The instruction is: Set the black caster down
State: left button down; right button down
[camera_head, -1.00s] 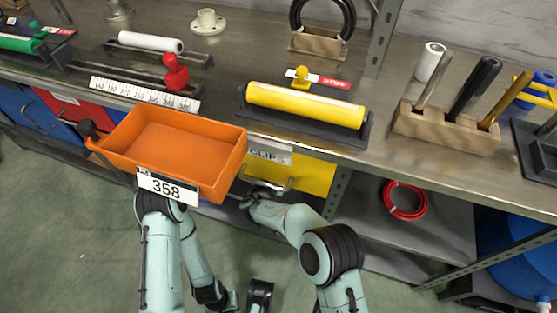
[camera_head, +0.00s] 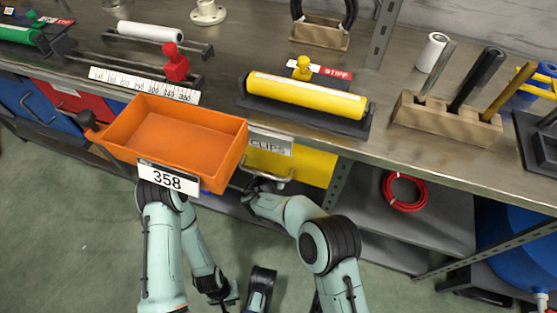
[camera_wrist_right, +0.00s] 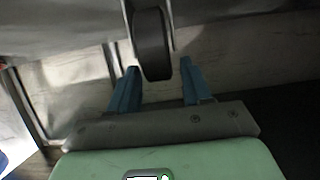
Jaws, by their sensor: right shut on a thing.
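In the right wrist view, a black caster wheel (camera_wrist_right: 151,45) in a grey metal fork stands between the two blue fingers of my right gripper (camera_wrist_right: 158,82). My right gripper is shut on it. In the head view, my right arm ends below the shelf edge by the yellow drawer, and the caster cannot be made out there. My left arm ends at the front of the orange tray (camera_head: 165,130), by its 358 label (camera_head: 168,180). The tray and label hide the left fingers, so I cannot tell whether they are open.
A yellow roller (camera_head: 305,97), a wooden block with upright tools (camera_head: 445,121) and a white ruler (camera_head: 143,86) lie on the metal bench. The yellow drawer (camera_head: 313,170) has a metal handle. A red cable coil (camera_head: 403,204) lies on the lower shelf.

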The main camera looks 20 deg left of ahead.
jog(key=shift+f, duration=0.15)
jog(key=shift+c, duration=2.1)
grip_release()
jog(key=shift+f, duration=0.1)
jog(key=shift+s, duration=0.1)
jog(key=v, duration=1.3)
jog(key=shift+s, duration=0.1)
